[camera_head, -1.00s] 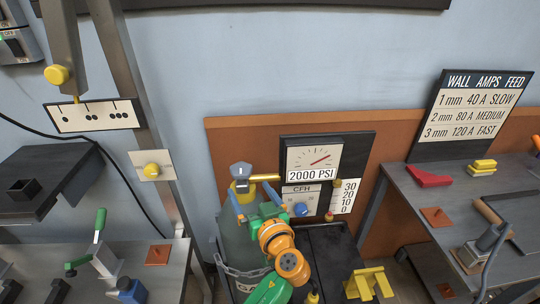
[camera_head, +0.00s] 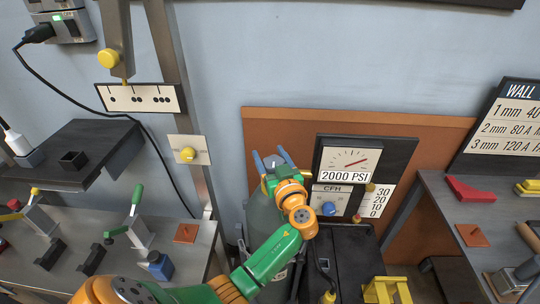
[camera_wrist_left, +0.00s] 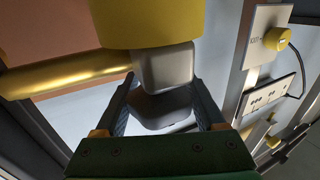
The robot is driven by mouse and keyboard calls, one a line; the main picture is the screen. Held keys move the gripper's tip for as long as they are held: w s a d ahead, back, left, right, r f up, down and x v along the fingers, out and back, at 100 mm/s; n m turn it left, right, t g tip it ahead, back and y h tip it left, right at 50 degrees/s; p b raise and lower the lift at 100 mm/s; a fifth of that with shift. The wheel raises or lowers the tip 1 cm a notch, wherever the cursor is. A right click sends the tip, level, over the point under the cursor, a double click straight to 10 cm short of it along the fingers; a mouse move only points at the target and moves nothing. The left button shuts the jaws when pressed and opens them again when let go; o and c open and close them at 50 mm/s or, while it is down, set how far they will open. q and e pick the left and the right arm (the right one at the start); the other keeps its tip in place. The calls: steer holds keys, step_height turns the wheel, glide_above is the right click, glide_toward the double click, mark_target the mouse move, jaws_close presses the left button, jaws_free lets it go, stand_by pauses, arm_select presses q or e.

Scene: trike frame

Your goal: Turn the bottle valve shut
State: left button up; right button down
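The gas bottle (camera_head: 262,217) stands upright, grey-green, left of the pressure gauge. Its valve is hidden behind my left gripper (camera_head: 271,160) in the head view. In the left wrist view the valve's grey handle (camera_wrist_left: 165,70) sits under a yellow body (camera_wrist_left: 150,22), with a brass pipe (camera_wrist_left: 65,75) leading off left. My left gripper (camera_wrist_left: 163,100) has its two fingers apart, one on each side of the grey handle, with narrow gaps visible. The gauge (camera_head: 348,160) reads 2000 PSI. My right gripper is not in view.
A flow panel with a blue knob (camera_head: 329,208) is right of the bottle. A brown board (camera_head: 282,125) stands behind. A left bench (camera_head: 205,240) holds clamps, and a right bench (camera_head: 440,205) holds a red piece (camera_head: 469,190). A yellow stand (camera_head: 387,291) is at front.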

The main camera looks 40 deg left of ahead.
arm_select(q)
steer(key=c, duration=0.7)
steer(key=shift+o, duration=0.2)
